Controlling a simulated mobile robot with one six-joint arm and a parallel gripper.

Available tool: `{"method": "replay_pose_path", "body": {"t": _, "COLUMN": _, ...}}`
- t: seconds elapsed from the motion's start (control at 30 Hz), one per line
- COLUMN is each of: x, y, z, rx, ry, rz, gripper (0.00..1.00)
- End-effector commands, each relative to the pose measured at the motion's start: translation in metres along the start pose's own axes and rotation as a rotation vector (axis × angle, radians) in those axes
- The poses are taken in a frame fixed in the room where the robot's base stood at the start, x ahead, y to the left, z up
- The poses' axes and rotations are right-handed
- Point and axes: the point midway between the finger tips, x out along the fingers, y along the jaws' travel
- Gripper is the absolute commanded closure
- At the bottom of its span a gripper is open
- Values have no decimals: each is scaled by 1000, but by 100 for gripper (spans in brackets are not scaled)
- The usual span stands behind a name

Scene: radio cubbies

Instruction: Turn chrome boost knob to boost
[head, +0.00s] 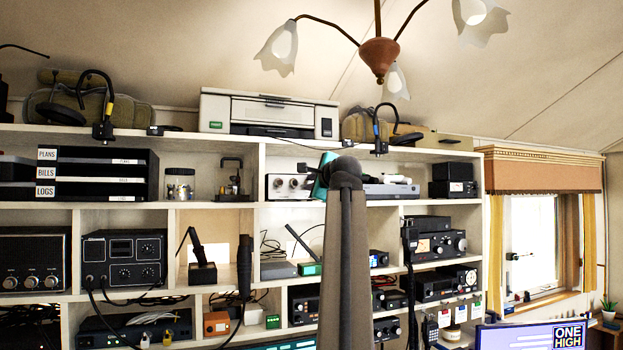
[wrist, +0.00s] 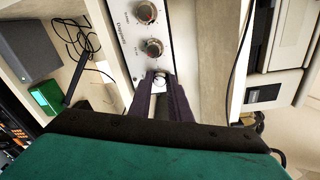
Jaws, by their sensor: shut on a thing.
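A silver panel (head: 288,194) with knobs stands in an upper cubby, just left of my arm in the head view. In the wrist view the panel (wrist: 127,40) appears turned on its side, with two dark-and-silver knobs, an upper knob (wrist: 147,12) and a lower knob (wrist: 153,47), both with red on them. My gripper (wrist: 160,88) is shut on this knob. Its fingers hide much of the knob, and I cannot read its setting. In the head view my green gripper body (head: 322,177) covers the panel's right end.
A grey device (head: 391,190) lies right of my arm in the same cubby row. A grey box (wrist: 38,48), a green box (wrist: 46,97) and a loose black cable (wrist: 78,42) occupy the neighbouring cubby.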

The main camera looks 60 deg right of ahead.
Motion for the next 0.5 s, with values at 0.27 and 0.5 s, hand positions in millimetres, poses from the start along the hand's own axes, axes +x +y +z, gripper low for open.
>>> {"method": "replay_pose_path", "body": {"t": 0.27, "x": 0, "y": -1, "z": 0, "rx": 263, "ry": -12, "rz": 25, "gripper": 100}}
{"method": "replay_pose_path", "body": {"t": 0.5, "x": 0, "y": -1, "z": 0, "rx": 456, "ry": -21, "rz": 38, "gripper": 100}}
